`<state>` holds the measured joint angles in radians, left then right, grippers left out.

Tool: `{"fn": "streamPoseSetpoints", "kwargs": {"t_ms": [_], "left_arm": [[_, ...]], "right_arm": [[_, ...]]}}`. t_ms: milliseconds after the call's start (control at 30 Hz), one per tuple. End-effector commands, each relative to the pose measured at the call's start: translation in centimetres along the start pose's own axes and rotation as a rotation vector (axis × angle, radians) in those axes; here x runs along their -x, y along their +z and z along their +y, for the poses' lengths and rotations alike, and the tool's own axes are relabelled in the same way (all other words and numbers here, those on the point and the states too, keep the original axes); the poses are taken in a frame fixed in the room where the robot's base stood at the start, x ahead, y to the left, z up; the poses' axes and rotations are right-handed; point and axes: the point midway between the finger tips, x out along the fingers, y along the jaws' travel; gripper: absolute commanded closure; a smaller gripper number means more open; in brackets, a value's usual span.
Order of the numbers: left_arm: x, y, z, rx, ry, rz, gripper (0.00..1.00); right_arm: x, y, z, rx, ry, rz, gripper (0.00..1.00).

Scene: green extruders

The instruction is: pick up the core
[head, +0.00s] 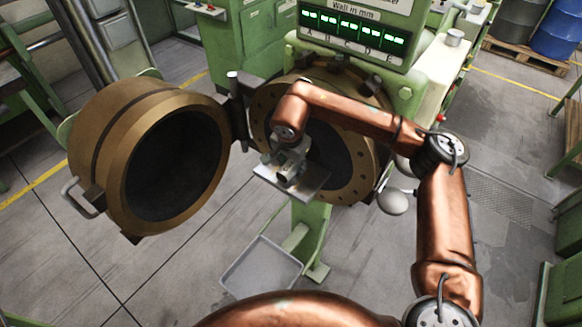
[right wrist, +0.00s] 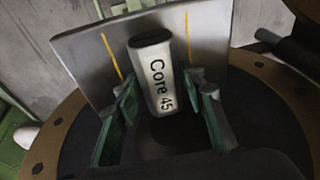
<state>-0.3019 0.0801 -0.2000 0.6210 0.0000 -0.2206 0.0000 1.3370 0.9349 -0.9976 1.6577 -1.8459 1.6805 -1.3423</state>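The core (right wrist: 155,70) is a pale grey block with rounded edges, marked "Core 45", in the right wrist view. It rests on a grey plate (right wrist: 85,55) with two yellow lines; the plate also shows in the head view (head: 312,182), in front of the round extruder opening. My right gripper (right wrist: 162,88) has its green-padded fingers apart, one on each side of the core, with slim gaps visible. In the head view my right gripper (head: 290,160) is over the plate and hides most of the core. My left gripper is not in view.
A thick bronze ring door (head: 108,150) with a dark inside stands swung open at the left. The bolted bronze flange (head: 358,170) is behind my right gripper. A grey tray (head: 262,268) lies on the floor below. A green display panel (head: 352,38) stands above the flange.

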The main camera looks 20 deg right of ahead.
Motion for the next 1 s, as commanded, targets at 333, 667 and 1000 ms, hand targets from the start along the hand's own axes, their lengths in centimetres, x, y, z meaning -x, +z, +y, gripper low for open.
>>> {"fn": "streamPoseSetpoints", "kwargs": {"t_ms": [333, 667, 1000], "left_arm": [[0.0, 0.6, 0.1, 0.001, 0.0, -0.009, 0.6], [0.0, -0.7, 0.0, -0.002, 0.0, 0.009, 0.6], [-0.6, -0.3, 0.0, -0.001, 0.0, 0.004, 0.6]], "right_arm": [[0.1, 0.0, 0.0, 0.0, -0.001, 0.0, 0.88], [0.1, 0.0, 0.0, 0.0, -0.001, 0.001, 1.0], [1.4, -0.4, -0.3, -0.001, -0.005, 0.003, 1.0]]}}
